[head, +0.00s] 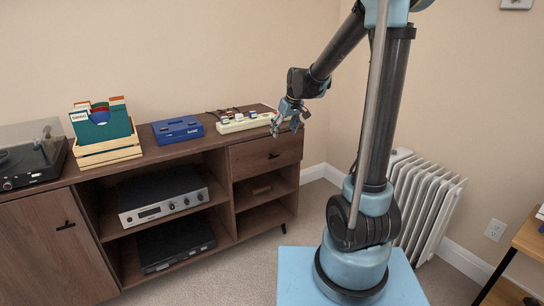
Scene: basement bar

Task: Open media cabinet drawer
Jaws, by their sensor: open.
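The media cabinet (220,262) is dark wood and stands along the wall, from the left edge to the middle of the head view. Its drawer (267,155) is at the top right of its front and looks shut. The drawer has a small black handle (273,156). My gripper (288,124) is open and empty. In the picture it appears at the cabinet's right end, above the drawer and its handle, with the fingers pointing down. How far it is from the cabinet front is hard to tell.
A power strip (245,122), a blue box (178,130), a wooden crate of records (108,150) and a turntable (30,160) stand on the cabinet top. A white radiator (428,205) is at right. Carpet (262,258) before the cabinet is clear.

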